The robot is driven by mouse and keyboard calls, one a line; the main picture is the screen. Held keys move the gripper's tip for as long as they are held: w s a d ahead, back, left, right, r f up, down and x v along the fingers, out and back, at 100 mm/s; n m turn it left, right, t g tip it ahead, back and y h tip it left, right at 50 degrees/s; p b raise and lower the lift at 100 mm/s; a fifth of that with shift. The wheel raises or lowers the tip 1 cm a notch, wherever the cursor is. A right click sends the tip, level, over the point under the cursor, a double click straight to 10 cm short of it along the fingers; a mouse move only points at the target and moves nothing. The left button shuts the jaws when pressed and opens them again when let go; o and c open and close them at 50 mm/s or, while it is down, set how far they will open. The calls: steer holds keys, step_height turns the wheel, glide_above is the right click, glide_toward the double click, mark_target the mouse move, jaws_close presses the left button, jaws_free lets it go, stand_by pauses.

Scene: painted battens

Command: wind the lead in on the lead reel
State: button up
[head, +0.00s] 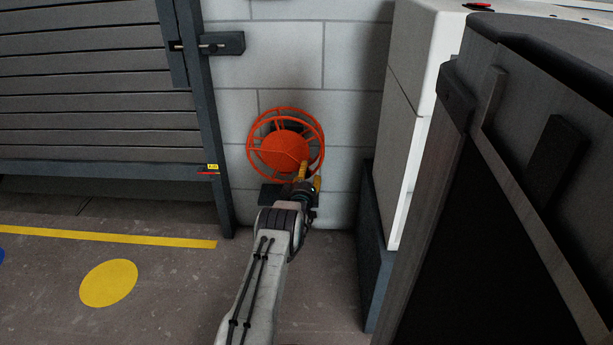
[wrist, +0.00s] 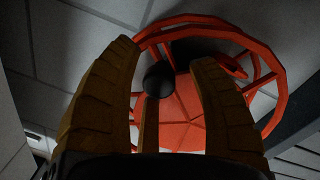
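The lead reel (head: 276,147) is an orange-red spoked wheel with a solid round middle, mounted low on the block wall. It fills much of the wrist view (wrist: 188,125). A round black knob (wrist: 158,80) shows in front of the reel's face there. My gripper (head: 310,177) is at the reel's lower right in the head view. In the wrist view its yellow-brown fingers (wrist: 165,68) are spread, with the knob between them and gaps to the left and right fingers. I cannot tell whether another finger behind touches the knob. No loose lead can be made out.
A grey slatted shutter (head: 100,100) with a dark post stands left of the reel. A white cabinet (head: 408,130) and a large dark unit (head: 500,180) close off the right. The floor at left, with a yellow disc (head: 108,283) and yellow line, is clear.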

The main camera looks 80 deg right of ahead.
jaws_close()
stand_by(0.3)
steer(key=shift+a+p, duration=0.15)
steer(key=shift+p, duration=0.2)
